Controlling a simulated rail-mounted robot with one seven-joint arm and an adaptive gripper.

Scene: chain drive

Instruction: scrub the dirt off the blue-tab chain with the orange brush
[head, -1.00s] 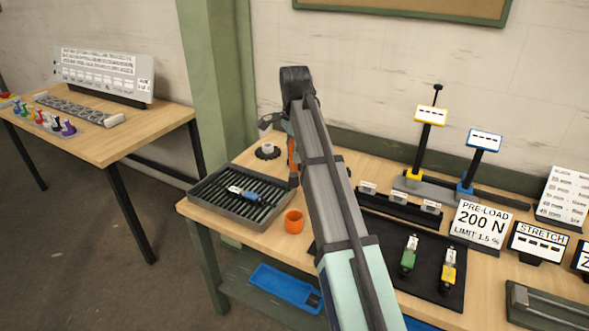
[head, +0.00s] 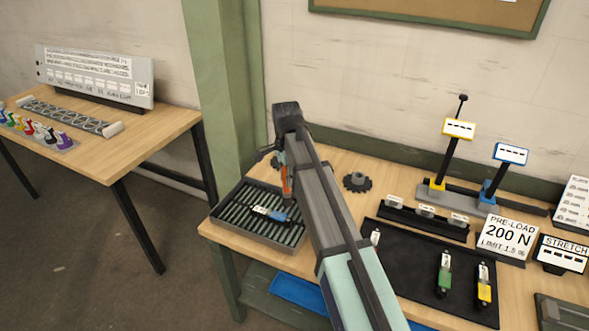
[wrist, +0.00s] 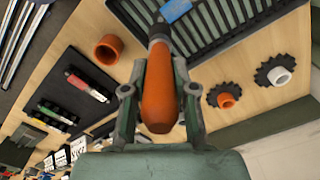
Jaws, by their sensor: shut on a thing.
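The blue-tab chain (head: 270,213) lies on the slatted grey tray (head: 222,222) at the left end of the bench. Its blue tab also shows at the top of the wrist view (wrist: 176,10). My gripper (head: 284,166) is shut on the orange brush (head: 286,183) and holds it over the tray, close to the blue tab. In the wrist view the orange handle (wrist: 160,92) sits between the two fingers, with its dark head end pointing towards the tab. I cannot tell whether the bristles touch the chain. Dirt on the chain is too small to make out.
An orange ring-shaped cup (wrist: 104,50) stands beside the tray. Dark sprockets (head: 357,182) stand behind it. A black mat (head: 410,262) with green-tab (head: 444,272) and yellow-tab (head: 484,283) chains lies to the right. A green post (head: 225,100) rises behind the tray.

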